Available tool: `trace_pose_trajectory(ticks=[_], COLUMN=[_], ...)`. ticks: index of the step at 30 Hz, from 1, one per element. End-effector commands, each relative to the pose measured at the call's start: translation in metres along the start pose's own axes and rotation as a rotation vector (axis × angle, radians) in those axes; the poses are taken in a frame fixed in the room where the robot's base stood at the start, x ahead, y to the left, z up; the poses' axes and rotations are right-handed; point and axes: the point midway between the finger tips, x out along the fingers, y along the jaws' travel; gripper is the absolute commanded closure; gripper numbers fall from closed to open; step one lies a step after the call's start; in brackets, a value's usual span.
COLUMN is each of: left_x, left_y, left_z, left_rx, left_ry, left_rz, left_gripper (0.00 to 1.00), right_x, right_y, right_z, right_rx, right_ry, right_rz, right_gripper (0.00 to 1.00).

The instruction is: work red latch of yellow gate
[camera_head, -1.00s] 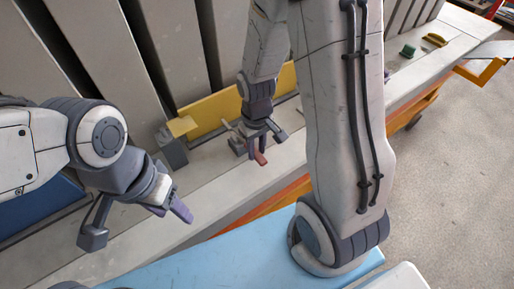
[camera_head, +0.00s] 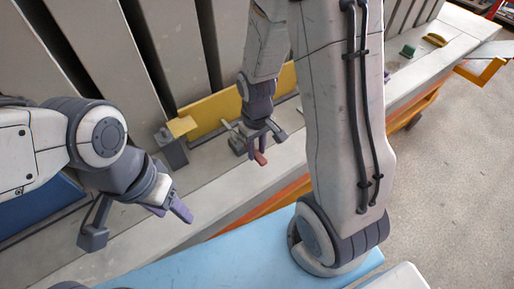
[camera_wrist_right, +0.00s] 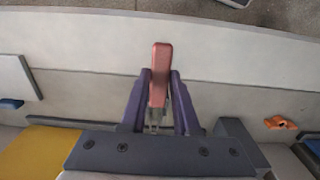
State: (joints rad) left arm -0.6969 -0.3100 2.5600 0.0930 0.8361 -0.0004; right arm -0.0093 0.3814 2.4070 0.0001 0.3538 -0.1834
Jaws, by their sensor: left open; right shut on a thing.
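The yellow gate (camera_head: 212,112) stands along the grey ledge at the foot of the tall panels. It also shows at the lower left of the right wrist view (camera_wrist_right: 45,152). The red latch (camera_wrist_right: 160,75) sticks out between the purple fingers of my right gripper (camera_wrist_right: 160,98), which is shut on it. In the head view the red latch (camera_head: 261,158) shows small beneath the right gripper; its base is mostly hidden. My left gripper (camera_head: 135,225) is open and empty, in front of the ledge and left of the gate.
A grey block with a yellow flap (camera_head: 176,143) stands at the gate's left end. A green block (camera_head: 408,51) and a yellow handle-like piece (camera_head: 435,40) lie farther along the ledge. An orange piece (camera_wrist_right: 281,123) lies right of the right gripper.

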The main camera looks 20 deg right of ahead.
Motion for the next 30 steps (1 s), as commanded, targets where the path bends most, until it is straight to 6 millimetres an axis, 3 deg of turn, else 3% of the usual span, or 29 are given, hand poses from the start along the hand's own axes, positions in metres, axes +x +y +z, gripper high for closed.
trace_pose_trajectory(ticks=[8, 21, 30], left_x=[-0.008, -0.074, -0.099], left_y=[0.001, 0.005, 0.007], left_z=[0.0, -0.004, -0.005], left_rx=[0.0, -0.001, -0.002], left_ry=[0.0, 0.0, 0.0], left_rz=[0.0, 0.0, 0.0], left_gripper=[0.45, 0.45, 0.45], right_x=[-0.005, -0.033, -0.044], right_y=[0.0, 0.0, 0.0], right_z=[-0.003, -0.02, -0.037], right_rx=[-0.001, -0.002, -0.001], right_ry=[-0.015, -0.276, -0.482], right_rz=[0.001, 0.001, 0.001], right_gripper=[1.0, 1.0, 1.0])
